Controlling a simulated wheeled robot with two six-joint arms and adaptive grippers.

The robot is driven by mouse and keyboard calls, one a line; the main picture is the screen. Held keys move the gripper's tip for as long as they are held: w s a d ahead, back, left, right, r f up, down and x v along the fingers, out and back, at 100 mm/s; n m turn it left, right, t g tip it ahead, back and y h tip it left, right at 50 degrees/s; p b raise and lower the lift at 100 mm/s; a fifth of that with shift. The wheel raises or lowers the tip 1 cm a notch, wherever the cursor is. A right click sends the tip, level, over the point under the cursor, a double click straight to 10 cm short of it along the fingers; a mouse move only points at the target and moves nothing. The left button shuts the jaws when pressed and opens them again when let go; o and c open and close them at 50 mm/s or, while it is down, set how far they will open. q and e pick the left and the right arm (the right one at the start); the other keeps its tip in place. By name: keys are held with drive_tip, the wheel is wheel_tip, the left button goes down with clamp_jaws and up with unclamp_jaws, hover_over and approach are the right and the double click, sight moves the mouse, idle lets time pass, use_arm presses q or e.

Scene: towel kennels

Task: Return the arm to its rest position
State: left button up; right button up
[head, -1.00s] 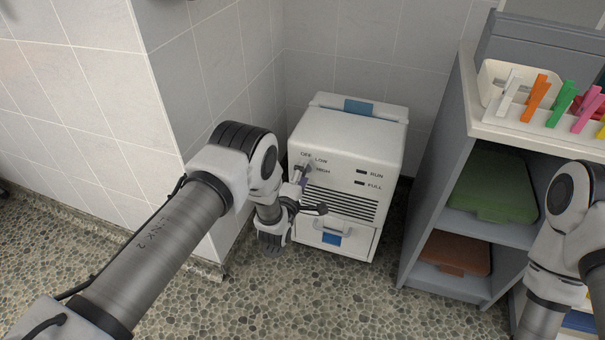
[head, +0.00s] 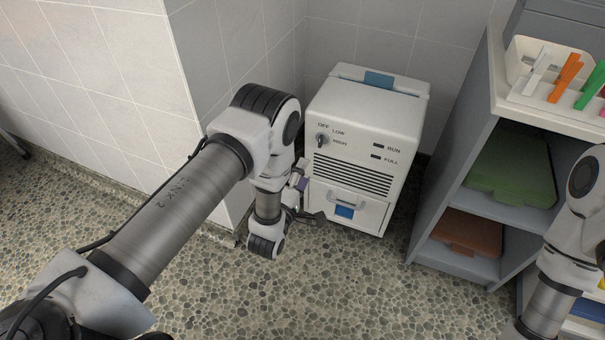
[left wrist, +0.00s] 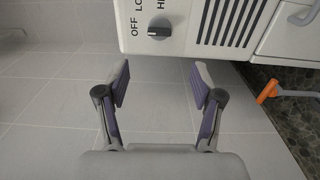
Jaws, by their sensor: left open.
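My left arm comes in from the left in the head view, and its left gripper (head: 306,200) is in front of the lower left of a white machine (head: 366,115). In the left wrist view the left gripper (left wrist: 160,88) is open, with nothing between its fingers. The machine's knob (left wrist: 159,28) is ahead of the fingers and apart from them.
Colored clips (head: 566,75) sit in a tray on top. A tiled wall corner (head: 205,60) is close behind my left arm. The pebbled floor (head: 370,290) in front is clear.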

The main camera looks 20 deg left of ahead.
use_arm(q)
drive_tip(key=s+a+f+m+g+y, duration=0.1)
drive_tip(key=s+a+f+m+g, duration=0.2)
drive_tip(key=s, duration=0.4)
drive_tip(key=s+a+f+m+g, duration=0.2)
drive_tip(key=s+f+g, duration=0.3)
drive_tip(key=s+g, duration=0.1)
drive_tip(key=s+f+m+g, duration=0.3)
drive_tip(key=s+m+g, duration=0.75)
drive_tip(key=s, duration=1.05)
wheel_tip(320, 180, up, 33)
drive_tip(key=m+t+p, duration=0.1)
drive_tip(key=m+p, duration=0.1)
drive_tip(key=p, duration=3)
drive_tip(key=shift+d+f+p, duration=0.2)
drive_tip(key=shift+d+p, duration=0.2)
drive_tip(key=shift+d, duration=0.05)
drive_tip(key=shift+w+t, duration=0.1)
drive_tip(key=shift+t, duration=0.15)
